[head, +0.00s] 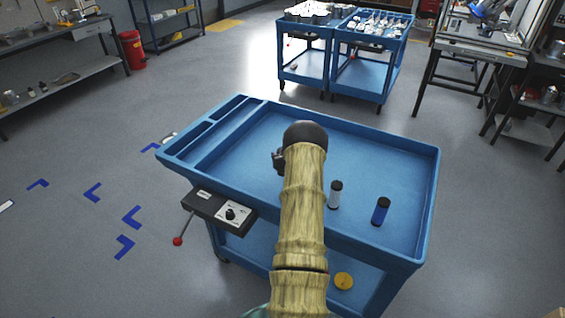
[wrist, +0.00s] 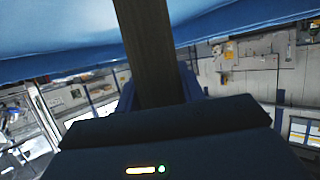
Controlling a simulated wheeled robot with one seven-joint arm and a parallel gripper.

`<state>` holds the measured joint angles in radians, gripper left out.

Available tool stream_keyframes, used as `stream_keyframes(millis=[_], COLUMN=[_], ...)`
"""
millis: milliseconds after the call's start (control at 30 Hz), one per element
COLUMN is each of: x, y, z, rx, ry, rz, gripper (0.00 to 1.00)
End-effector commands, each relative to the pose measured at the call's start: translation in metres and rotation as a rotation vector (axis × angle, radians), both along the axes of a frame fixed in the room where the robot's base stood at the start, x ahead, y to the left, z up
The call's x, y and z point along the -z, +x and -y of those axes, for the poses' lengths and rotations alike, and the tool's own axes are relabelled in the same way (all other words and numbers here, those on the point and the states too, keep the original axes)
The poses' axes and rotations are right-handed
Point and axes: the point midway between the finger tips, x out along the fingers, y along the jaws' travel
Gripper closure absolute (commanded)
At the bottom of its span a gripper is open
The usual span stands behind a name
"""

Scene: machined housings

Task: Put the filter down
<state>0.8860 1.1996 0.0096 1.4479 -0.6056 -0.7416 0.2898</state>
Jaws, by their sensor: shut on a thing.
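My gripper (head: 278,160) is over the left-middle part of the blue cart's tray (head: 385,165), mostly hidden behind my own arm in the head view. It is shut on the filter, which the head view hides. In the wrist view a dark upright bar (wrist: 150,50) stands in front of the palm, with a little blue at either side of it; I cannot make out the filter's shape or its distance from the tray.
The cart has a raised rim and narrow compartments (head: 215,128) at its left. A control box (head: 219,209) with a red-knobbed lever hangs at its front left. A yellow disc (head: 343,281) lies on the lower shelf. The tray's back right is clear. More blue carts (head: 305,62) stand behind.

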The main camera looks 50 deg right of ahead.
Motion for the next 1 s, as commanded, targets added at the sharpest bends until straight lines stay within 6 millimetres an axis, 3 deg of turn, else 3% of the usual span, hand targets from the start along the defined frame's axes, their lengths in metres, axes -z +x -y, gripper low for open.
stream_keyframes(millis=[233,533,867,900,1000], x=[0.004,0.039,0.043,0.044,0.043], y=[0.001,0.004,0.001,0.000,0.000], z=[-0.001,-0.005,-0.001,-0.001,-0.001], rx=[-0.002,-0.007,-0.002,-0.001,-0.001], ry=[0.001,0.001,0.001,0.000,0.000], rz=[0.000,0.000,0.000,0.000,0.000], gripper=[0.85,0.85,0.85,0.59,0.40])
